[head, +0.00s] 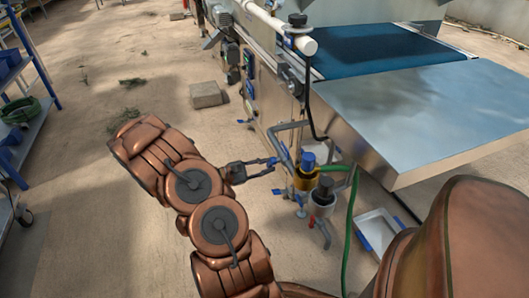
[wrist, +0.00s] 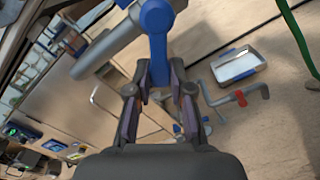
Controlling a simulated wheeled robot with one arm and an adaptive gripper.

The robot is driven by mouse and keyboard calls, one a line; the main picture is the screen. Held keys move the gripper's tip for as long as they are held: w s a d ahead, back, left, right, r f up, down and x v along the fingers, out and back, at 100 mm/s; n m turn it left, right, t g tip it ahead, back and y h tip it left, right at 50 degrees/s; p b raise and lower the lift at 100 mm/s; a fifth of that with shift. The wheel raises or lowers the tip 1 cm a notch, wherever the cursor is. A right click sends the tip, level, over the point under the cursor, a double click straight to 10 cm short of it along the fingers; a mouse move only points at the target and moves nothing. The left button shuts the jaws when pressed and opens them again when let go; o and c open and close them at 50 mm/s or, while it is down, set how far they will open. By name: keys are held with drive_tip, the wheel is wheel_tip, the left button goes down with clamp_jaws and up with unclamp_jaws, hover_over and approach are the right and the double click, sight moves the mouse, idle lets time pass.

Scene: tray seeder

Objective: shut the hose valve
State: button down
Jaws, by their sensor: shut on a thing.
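A blue valve lever (head: 272,163) sits on a grey pipe (head: 282,128) at the side of the machine. My gripper (head: 252,168) reaches it from the left and is shut on its end. In the wrist view the blue lever (wrist: 156,35) comes down from the grey pipe (wrist: 108,48) and ends between the fingers of my gripper (wrist: 159,88). The lever stands out crosswise to that pipe. The very tip of the lever is partly hidden by the fingers.
A blue-topped brass unit (head: 305,178) and a dark-topped unit (head: 322,198) stand close right of the lever. A concrete block (head: 206,94) is on the open floor.

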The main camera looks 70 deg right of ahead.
drive_tip(key=shift+s+a+f+n+p, duration=0.15)
drive_tip(key=shift+s+a+n+p, duration=0.2)
drive_tip(key=shift+n+p, duration=0.65)
drive_tip(key=shift+s+a+f+n+p, duration=0.1)
drive_tip(key=shift+s+a+n+p, duration=0.25)
drive_tip(key=shift+n+p, duration=0.65)
drive_tip(key=shift+s+a+f+n+p, duration=0.15)
drive_tip(key=shift+s+a+n+p, duration=0.2)
drive_tip(key=shift+n+p, duration=0.65)
drive_tip(key=shift+n+b, duration=0.3)
drive_tip(key=shift+n, duration=0.1)
drive_tip(key=c, duration=1)
unclamp_jaws()
drive_tip(key=shift+w+a, duration=0.1)
drive_tip(key=v, duration=1.2)
